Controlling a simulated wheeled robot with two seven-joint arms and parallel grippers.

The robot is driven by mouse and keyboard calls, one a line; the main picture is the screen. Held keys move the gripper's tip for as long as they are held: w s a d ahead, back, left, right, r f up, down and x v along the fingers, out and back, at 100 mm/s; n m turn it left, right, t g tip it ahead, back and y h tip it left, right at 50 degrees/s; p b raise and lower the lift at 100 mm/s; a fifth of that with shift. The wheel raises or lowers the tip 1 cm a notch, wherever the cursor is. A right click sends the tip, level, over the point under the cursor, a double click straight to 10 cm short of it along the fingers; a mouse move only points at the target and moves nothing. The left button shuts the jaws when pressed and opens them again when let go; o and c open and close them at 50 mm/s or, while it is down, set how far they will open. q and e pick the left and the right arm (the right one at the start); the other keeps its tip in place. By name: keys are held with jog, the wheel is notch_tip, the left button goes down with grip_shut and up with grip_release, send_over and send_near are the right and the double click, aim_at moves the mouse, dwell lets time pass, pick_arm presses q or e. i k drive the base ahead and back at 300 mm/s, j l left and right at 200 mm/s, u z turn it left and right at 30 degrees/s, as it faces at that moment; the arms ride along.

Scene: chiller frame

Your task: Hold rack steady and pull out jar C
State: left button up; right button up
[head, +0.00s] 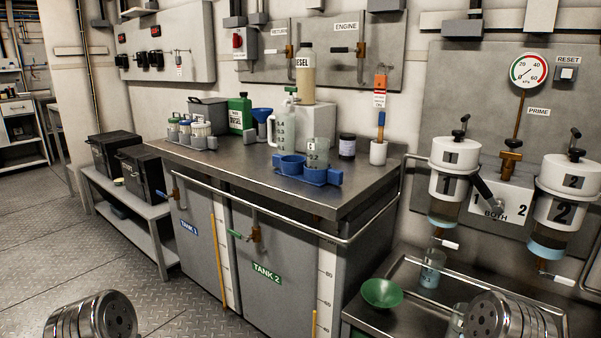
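A rack with several small jars (190,129) stands at the back left of the steel counter. The letters are too small to read, so I cannot tell which one is jar C. Neither gripper is in view. Only rounded metal parts of my two arms show at the bottom left and bottom right edges, well away from the rack.
The left floor is clear.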

aim_at(317, 148)
jog(key=i+j+z, duration=0.15)
jog(key=z, duration=0.2)
jog(key=i+j+z, duration=0.1)
jog(key=z, duration=0.2)
jog(key=i+j+z, duration=0.1)
jog(key=j+z, duration=0.25)
